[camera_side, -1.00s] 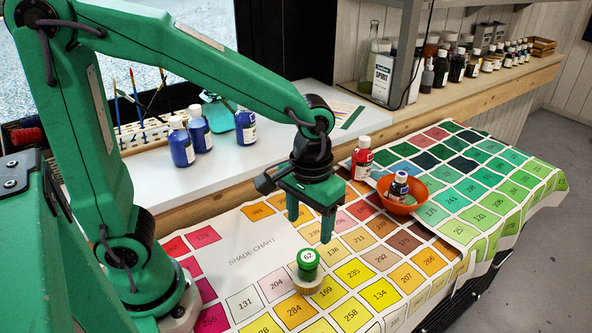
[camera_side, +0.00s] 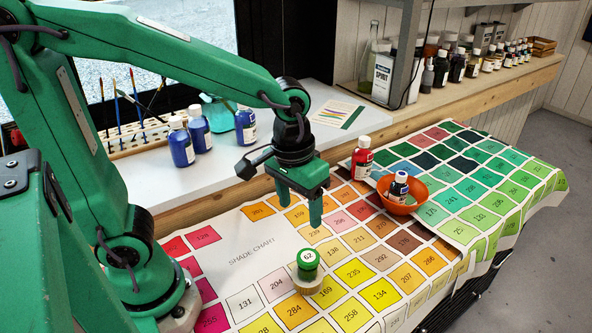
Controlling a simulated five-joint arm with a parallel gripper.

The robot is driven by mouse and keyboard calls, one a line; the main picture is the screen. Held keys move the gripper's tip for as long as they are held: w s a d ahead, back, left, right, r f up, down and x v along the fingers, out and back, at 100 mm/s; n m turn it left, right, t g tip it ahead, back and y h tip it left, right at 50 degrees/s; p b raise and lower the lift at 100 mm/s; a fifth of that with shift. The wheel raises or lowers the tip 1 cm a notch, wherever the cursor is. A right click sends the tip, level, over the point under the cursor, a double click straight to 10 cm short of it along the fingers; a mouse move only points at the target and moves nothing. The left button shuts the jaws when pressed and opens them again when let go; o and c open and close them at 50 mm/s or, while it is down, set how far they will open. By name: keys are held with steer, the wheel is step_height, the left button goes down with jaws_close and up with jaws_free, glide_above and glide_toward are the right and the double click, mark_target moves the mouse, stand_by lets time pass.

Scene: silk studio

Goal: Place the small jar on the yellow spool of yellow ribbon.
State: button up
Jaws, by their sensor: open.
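I see no clearly yellow spool of ribbon; whether the pale base is part of a spool I cannot tell. My gripper (camera_side: 299,213) is open and empty, pointing down above the chart. It is behind and above the green cylinder, apart from it.
An orange bowl (camera_side: 408,208) to the right holds a small blue bottle (camera_side: 398,187). A red bottle (camera_side: 362,158) stands beside it. Several blue bottles (camera_side: 181,146) and a brush rack stand on the white counter (camera_side: 225,168). The chart's front is clear.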

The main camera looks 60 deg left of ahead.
steer(key=s+a+r+m+t, duration=0.1)
steer(key=s+a+r+t, duration=0.3)
steer(key=s+a+r, duration=0.2)
steer(key=shift+a+m+t, duration=0.3)
steer(key=shift+a+m, duration=0.1)
steer(key=shift+a, duration=0.95)
